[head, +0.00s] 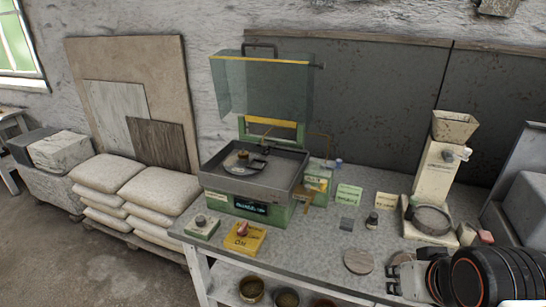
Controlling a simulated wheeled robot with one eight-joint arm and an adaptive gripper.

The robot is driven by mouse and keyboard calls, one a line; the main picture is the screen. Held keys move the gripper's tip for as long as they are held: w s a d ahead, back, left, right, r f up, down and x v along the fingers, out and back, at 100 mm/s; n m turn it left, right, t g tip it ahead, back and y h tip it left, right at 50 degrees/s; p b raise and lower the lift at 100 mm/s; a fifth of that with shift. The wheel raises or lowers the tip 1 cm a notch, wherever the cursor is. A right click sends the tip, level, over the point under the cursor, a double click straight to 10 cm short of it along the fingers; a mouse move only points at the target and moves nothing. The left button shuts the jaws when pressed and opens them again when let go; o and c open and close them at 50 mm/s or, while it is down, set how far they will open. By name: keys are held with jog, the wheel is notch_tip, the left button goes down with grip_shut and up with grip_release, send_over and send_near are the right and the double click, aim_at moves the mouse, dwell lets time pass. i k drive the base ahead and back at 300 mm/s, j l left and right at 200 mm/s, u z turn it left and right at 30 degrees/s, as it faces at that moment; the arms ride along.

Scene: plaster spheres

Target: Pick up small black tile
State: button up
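A small dark grey, nearly black square tile (347,224) lies flat on the grey worktable (320,240), right of the green machine and just in front of a pale green card. My gripper (391,280) is at the lower right, over the table's front edge. It points left, and its two fingertips show apart with nothing seen between them. It is nearer to the camera than the tile and to its right, well clear of it.
A green machine with a tray (255,172) and raised clear hood stands at the left. A round disc (358,261) lies between the tile and the front edge. A small dark jar (372,220) stands right of the tile. A beige hopper device (437,175) stands farther right.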

aim_at(346, 224)
jog(key=i+j+z, duration=0.9)
jog(key=z, duration=0.15)
jog(key=k+j, duration=0.05)
jog(key=j, duration=0.05)
